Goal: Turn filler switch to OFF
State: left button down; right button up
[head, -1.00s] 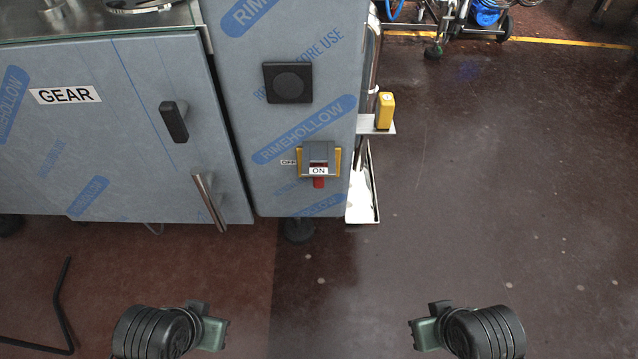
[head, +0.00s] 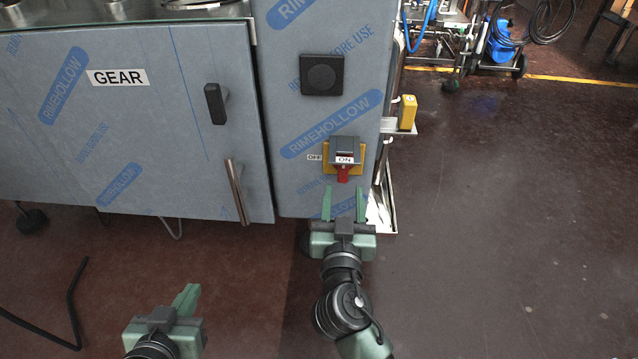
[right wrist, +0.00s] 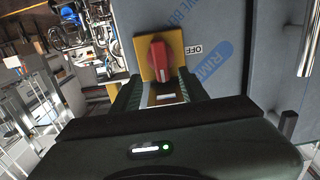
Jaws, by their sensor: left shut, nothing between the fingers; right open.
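The filler switch is a red handle (head: 343,173) on a yellow plate (head: 328,158) under a grey cover labelled ON, low on the wrapped cabinet panel. An OFF label (head: 314,157) sits to its left. In the right wrist view the red handle (right wrist: 160,60) stands on its yellow plate, just beyond my fingers. My right gripper (head: 345,190) is open, its fingers pointing up at the switch, one to each side of the handle's line; contact cannot be told. My left gripper (head: 190,290) is shut and empty at the lower left, away from the cabinet.
A black square knob (head: 322,74) is above the switch. A yellow box (head: 407,112) on a small metal bracket juts out right of the panel. A door with a GEAR label (head: 118,77) and metal handle (head: 237,192) is to the left. The floor at right is clear.

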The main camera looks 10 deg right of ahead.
aim_at(343, 170)
jog(key=x, duration=0.8)
jog(key=shift+a+r, duration=0.1)
jog(key=shift+c, duration=0.3)
grip_shut()
